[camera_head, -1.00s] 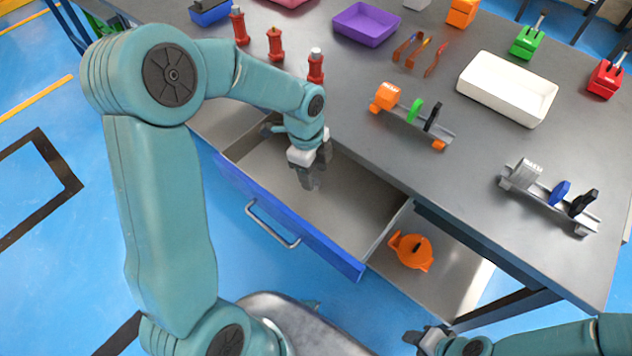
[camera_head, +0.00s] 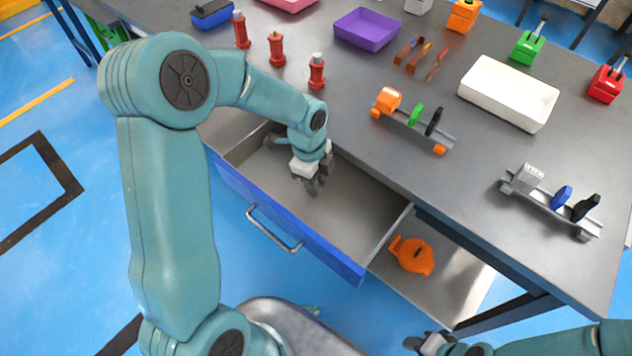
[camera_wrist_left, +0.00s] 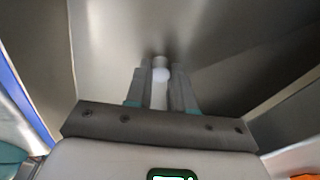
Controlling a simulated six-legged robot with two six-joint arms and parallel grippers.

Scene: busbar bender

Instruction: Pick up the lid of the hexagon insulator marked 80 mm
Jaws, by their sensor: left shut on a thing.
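My left gripper (camera_head: 314,187) reaches down into the open drawer (camera_head: 350,222). In the left wrist view the gripper (camera_wrist_left: 160,90) is shut on a small pale round thing (camera_wrist_left: 160,74) between its fingertips. I cannot tell whether this is the lid, and no 80 mm mark is readable. Three red insulator-like posts stand on the table's left part: one at the back (camera_head: 240,29), one in the middle (camera_head: 276,48) and one in front with a grey top (camera_head: 316,71). My right gripper (camera_head: 428,342) is at the bottom edge, partly cut off.
The blue-fronted drawer with its metal handle (camera_head: 273,229) sticks out from the grey table (camera_head: 440,174). An orange thing (camera_head: 412,254) lies on a shelf below. Rail assemblies (camera_head: 415,118) (camera_head: 550,201), a white tray (camera_head: 508,92) and a purple tray (camera_head: 367,29) stand on the table.

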